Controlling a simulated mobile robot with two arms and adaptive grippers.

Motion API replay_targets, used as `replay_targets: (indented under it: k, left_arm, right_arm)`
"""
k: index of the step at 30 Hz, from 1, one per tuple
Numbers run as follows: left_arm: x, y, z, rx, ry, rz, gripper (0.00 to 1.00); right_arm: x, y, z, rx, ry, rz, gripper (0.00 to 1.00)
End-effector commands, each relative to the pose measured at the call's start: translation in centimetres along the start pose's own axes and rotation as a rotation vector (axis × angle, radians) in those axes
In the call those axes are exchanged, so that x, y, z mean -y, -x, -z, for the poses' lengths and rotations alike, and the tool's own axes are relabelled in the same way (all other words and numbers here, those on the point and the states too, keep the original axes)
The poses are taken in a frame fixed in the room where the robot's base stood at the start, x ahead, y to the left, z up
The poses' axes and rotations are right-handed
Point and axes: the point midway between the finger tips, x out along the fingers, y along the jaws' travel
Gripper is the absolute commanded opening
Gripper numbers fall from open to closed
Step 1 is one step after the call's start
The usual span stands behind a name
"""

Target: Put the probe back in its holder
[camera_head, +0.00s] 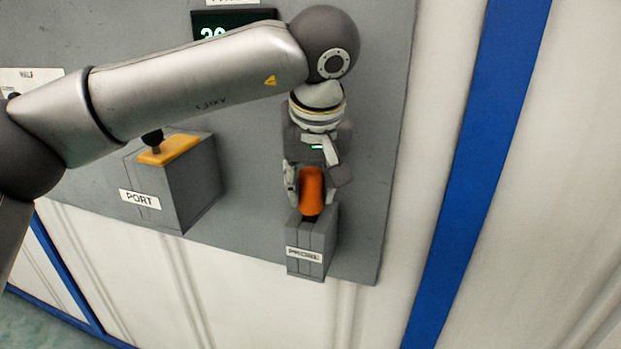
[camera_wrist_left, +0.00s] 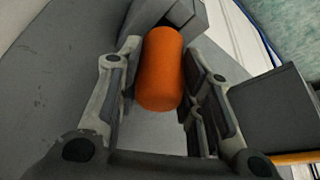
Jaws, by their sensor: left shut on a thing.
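The probe (camera_head: 312,190) has an orange handle and stands roughly upright at the top of its holder. The holder (camera_head: 308,268) is a grey box labelled PROBE on the grey panel; its opening is largely hidden by the probe, so I cannot tell how deep the probe sits. My left gripper (camera_head: 310,186) comes from above and is shut around the orange handle. In the left wrist view the probe (camera_wrist_left: 160,68) lies between the two fingers of my left gripper (camera_wrist_left: 160,90). My right gripper is in neither view.
A grey box labelled PORT (camera_head: 175,190) with a yellow top and a dark knob stands to the left. A display (camera_head: 232,20) with green digits is partly hidden behind my left arm. White wall panels and a blue strip (camera_head: 480,170) lie to the right.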

Motion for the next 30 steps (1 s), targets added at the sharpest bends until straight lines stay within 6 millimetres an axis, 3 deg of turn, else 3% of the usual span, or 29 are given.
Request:
replay_targets:
  k: [8,9,14,24,30]
  left_arm:
    - [0.0,-0.1,0.0,-0.001,0.001,0.0,0.1]
    - [0.0,-0.1,0.0,-0.001,0.001,0.0,0.39]
    - [0.0,-0.1,0.0,-0.001,0.001,0.0,0.59]
    - [0.0,0.1,0.0,-0.001,0.0,0.0,0.59]
    - [-0.1,2.7,0.0,-0.003,0.001,-0.002,0.59]
  right_arm:
    - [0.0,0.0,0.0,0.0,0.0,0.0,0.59]
    - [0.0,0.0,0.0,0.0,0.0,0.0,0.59]
    - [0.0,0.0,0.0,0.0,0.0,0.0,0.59]
    - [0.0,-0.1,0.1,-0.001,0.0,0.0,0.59]
    - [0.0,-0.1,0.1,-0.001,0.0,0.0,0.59]
